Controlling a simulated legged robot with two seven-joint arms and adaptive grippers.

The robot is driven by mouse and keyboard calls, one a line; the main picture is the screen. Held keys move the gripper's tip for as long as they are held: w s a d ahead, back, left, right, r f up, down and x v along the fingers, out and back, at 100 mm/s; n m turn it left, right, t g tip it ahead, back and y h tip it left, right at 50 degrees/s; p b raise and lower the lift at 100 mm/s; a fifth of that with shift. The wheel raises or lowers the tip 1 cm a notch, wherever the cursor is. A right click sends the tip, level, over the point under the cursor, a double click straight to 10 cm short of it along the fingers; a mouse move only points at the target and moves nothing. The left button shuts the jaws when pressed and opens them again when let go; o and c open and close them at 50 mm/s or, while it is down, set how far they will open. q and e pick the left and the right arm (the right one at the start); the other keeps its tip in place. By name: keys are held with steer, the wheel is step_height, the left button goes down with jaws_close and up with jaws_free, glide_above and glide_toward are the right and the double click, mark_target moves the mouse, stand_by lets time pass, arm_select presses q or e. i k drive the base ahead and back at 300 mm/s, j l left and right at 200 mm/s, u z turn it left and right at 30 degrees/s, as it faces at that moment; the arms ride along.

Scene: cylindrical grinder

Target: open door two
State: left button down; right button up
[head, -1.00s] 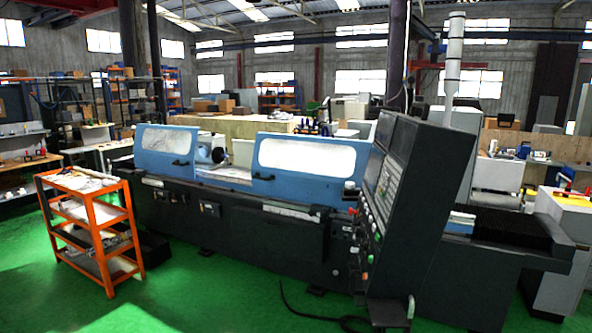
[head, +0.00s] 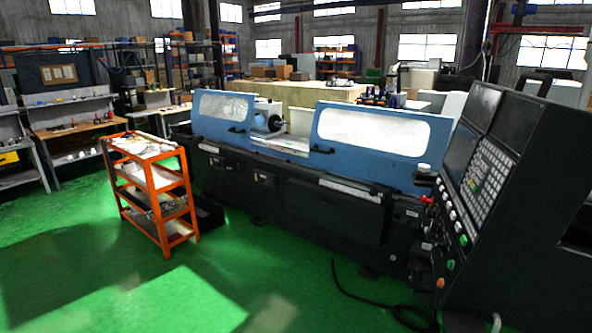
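The cylindrical grinder stands ahead of me, its dark base (head: 290,205) running across the middle of the head view. It has two blue sliding doors with clear windows. The left door (head: 200,128) has a black handle (head: 237,130) near its right edge. The right door (head: 365,168) has a black handle (head: 321,150) near its left edge. A gap between the doors shows the grinder's inside, with a dark round chuck (head: 274,123). I cannot tell which door is door two. Neither of my grippers is in view.
An orange cart (head: 160,190) with tools stands at the grinder's left front. The slanted control panel (head: 485,170) rises at the right. A black cable (head: 375,300) lies on the floor near the panel. Green floor (head: 250,270) in front is clear.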

mark_target(408, 137)
steer(key=i+u, duration=0.3)
steer(key=i, duration=2.65)
